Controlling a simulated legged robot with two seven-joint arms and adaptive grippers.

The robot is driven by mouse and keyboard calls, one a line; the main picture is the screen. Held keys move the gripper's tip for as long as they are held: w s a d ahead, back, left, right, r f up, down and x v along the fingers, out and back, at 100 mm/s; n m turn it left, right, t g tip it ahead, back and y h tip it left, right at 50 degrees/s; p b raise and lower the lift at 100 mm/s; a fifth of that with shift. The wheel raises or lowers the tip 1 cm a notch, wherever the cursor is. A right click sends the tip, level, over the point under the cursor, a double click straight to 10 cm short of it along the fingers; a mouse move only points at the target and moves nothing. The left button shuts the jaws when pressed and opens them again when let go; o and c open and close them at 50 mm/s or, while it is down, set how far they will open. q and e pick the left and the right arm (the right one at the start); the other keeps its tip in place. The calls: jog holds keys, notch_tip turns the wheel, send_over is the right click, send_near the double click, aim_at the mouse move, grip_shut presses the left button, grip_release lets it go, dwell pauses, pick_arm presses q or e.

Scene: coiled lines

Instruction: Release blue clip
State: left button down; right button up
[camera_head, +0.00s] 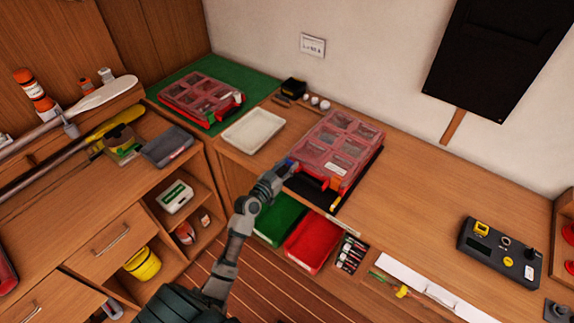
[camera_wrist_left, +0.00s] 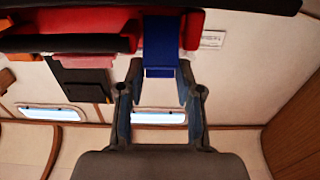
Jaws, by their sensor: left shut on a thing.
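The blue clip (camera_wrist_left: 159,42) is on the front edge of a red organizer case (camera_head: 335,150) with a clear lid, which lies on a black mat on the bench. In the head view the clip shows only as a small blue patch by my gripper. My left gripper (camera_head: 286,168) reaches the case's front left corner. In the wrist view its two fingers (camera_wrist_left: 159,72) stand on either side of the clip's lower end, shut on it. The case's red and black edge (camera_wrist_left: 65,35) spans the top of that view. My right gripper is not in view.
A second red case (camera_head: 202,98) sits on a green mat at the back left. A white tray (camera_head: 253,131) stands left of the near case. Green (camera_head: 280,220) and red (camera_head: 312,243) bins are below the front edge. The bench right of the case is mostly clear.

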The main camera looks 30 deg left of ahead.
pick_arm(q)
jog(key=shift+f, duration=0.3)
jog(key=c, duration=1.1)
grip_release()
jog(key=shift+d, duration=0.1)
jog(key=o, duration=0.3)
jog(key=shift+w, duration=0.1)
jog(key=shift+o, duration=0.2)
jog(key=shift+w+r, duration=0.1)
jog(key=shift+s, duration=0.25)
jog(key=s+a, duration=0.1)
jog(key=s, duration=1)
jog(key=shift+s, duration=0.25)
